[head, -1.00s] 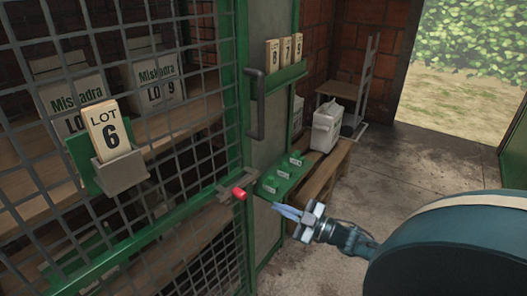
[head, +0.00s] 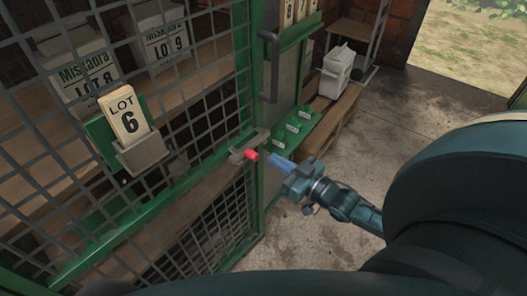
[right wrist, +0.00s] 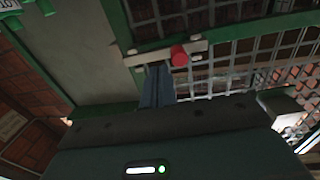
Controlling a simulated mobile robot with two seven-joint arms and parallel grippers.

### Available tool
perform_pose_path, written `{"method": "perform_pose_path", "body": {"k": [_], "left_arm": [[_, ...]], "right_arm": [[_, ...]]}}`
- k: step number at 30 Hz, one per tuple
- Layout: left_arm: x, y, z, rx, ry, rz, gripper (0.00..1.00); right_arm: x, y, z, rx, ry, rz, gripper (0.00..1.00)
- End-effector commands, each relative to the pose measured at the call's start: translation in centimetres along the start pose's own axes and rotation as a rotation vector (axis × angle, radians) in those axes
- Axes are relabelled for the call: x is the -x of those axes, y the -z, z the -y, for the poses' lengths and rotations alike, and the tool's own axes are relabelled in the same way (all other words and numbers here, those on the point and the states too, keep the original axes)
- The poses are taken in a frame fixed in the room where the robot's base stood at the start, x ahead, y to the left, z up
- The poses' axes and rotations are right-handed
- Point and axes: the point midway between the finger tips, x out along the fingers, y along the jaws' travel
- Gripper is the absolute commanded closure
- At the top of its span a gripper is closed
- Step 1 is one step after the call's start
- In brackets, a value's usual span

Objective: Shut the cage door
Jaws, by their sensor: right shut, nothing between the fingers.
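The cage door (head: 200,110) is wire mesh in a green frame and fills the left of the head view. Its edge stands close to the green post; I cannot tell whether a gap is left. A metal latch bar (head: 240,152) with a red knob (head: 251,155) crosses at that edge. A dark pull handle (head: 269,65) is on the panel to the right. My right gripper (head: 271,160) is shut and empty, its tips just right of the knob. In the right wrist view the fingers (right wrist: 156,82) point at the latch bar beside the red knob (right wrist: 179,56). My left gripper is out of view.
A Lot 6 card holder (head: 135,140) sticks out from the mesh. Shelves with Miskadra lot bags (head: 165,42) stand behind it. A green tray (head: 293,135), a wooden bench (head: 345,107) and a white container (head: 337,72) lie beyond the panel. The concrete floor (head: 420,105) to the right is clear.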

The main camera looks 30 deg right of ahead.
Motion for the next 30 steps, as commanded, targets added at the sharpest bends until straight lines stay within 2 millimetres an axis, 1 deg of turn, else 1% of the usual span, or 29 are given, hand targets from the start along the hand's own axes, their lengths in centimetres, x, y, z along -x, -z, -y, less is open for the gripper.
{"method": "perform_pose_path", "body": {"k": [1, 3, 6, 10, 15, 25, 30], "left_arm": [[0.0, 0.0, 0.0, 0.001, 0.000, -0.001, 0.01], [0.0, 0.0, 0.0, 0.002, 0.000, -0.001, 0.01], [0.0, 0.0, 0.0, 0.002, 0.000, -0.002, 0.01], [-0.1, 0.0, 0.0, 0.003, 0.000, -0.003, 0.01], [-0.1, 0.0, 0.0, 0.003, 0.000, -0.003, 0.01], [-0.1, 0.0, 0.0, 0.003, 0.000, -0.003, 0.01], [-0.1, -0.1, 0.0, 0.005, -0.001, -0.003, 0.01]], "right_arm": [[-1.1, 0.1, -0.1, 0.001, -0.001, -0.003, 1.00], [-2.3, 0.1, 0.0, 0.000, 0.000, -0.003, 1.00], [-3.6, 0.1, 0.0, 0.000, 0.000, -0.002, 1.00], [-4.8, 0.0, 0.0, 0.000, 0.000, -0.001, 1.00], [-5.2, -0.1, 0.0, 0.000, 0.000, 0.002, 1.00], [-5.3, 0.0, -0.1, 0.001, -0.001, 0.001, 1.00], [-5.8, 0.0, -1.1, 0.003, -0.018, -0.001, 1.00]]}}
